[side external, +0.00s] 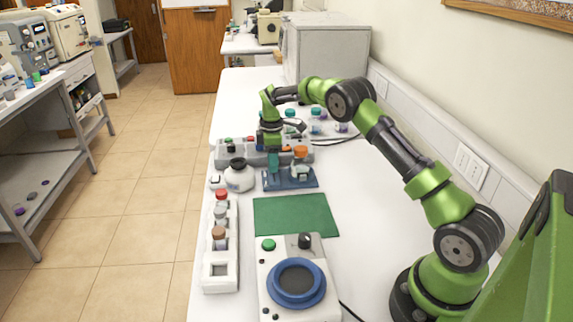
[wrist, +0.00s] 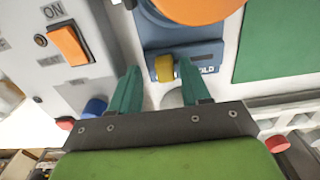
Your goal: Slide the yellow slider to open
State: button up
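The yellow slider (wrist: 164,69) is a small rounded block on the front of a blue device (wrist: 208,53) with partly hidden white lettering. In the wrist view my gripper (wrist: 159,74) has its two teal fingers spread apart, one on each side of the slider in the picture. Gaps show between the slider and both fingers, and I cannot tell how far ahead of the fingertips it is. In the side view my gripper (side external: 273,165) points down at the left part of the blue device (side external: 305,183). The slider cannot be made out there.
An orange round part (wrist: 200,8) tops the device. A grey panel (wrist: 85,75) with an orange switch and "ON" label stands close at left in the wrist view. A green mat (side external: 295,215), white vial rack (side external: 219,270), white bottle (side external: 239,178) and blue-ringed instrument (side external: 297,285) are nearby.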

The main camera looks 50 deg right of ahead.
notch_tip(320, 180, up, 17)
dwell(0.6)
